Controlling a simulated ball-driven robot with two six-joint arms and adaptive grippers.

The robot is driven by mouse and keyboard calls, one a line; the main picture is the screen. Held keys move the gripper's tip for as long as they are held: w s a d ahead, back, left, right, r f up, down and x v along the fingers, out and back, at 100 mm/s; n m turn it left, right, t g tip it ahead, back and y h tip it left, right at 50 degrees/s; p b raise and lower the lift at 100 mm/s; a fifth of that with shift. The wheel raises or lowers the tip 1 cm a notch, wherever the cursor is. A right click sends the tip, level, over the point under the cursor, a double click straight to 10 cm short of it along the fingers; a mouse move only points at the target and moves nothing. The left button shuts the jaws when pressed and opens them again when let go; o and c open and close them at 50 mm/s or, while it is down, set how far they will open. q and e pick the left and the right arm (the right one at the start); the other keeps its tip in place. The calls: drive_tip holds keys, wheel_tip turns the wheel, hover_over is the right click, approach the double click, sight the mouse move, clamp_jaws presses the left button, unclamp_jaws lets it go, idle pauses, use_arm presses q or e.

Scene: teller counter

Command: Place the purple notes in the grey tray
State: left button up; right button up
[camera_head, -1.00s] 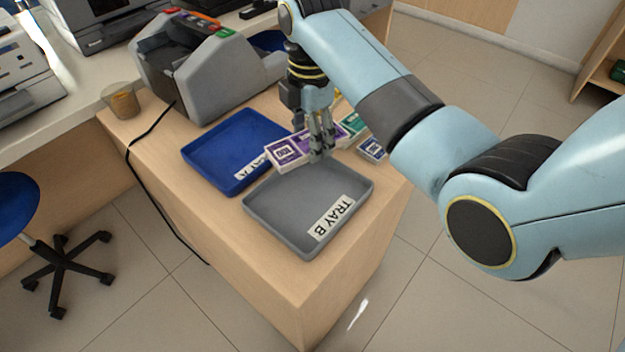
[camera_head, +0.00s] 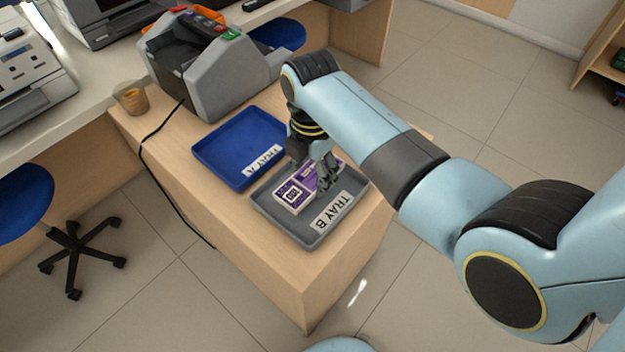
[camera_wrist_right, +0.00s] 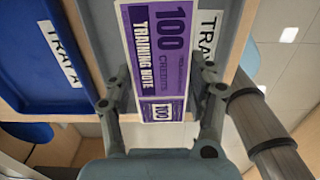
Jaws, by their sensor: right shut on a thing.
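The purple notes (camera_head: 293,192) are a banded stack marked 100, over the grey tray (camera_head: 262,205) labelled TRAY B. My right gripper (camera_head: 325,180) is shut on the stack, with a finger on each side of it. In the right wrist view the purple notes (camera_wrist_right: 160,50) lie between the two fingers, and the grey tray (camera_wrist_right: 232,40) shows behind them. I cannot tell whether the stack touches the tray floor. My left gripper is not in view.
A blue tray (camera_head: 212,160) labelled TRAY A lies just left of the grey tray. A grey counting machine (camera_head: 215,85) stands behind it, and a brown cup (camera_head: 132,98) stands at the left. A black cable hangs over the wooden counter's left edge.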

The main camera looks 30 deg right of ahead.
sight(313, 186)
drive_tip(key=shift+s+f+b, duration=0.1)
drive_tip(key=shift+f+b, duration=0.2)
drive_tip(key=shift+f, duration=1.8)
drive_tip(key=shift+f, duration=0.1)
drive_tip(key=o, duration=1.3)
wheel_tip(313, 186, up, 12)
drive_tip(key=shift+r+p, duration=0.15)
drive_tip(key=shift+p, duration=0.75)
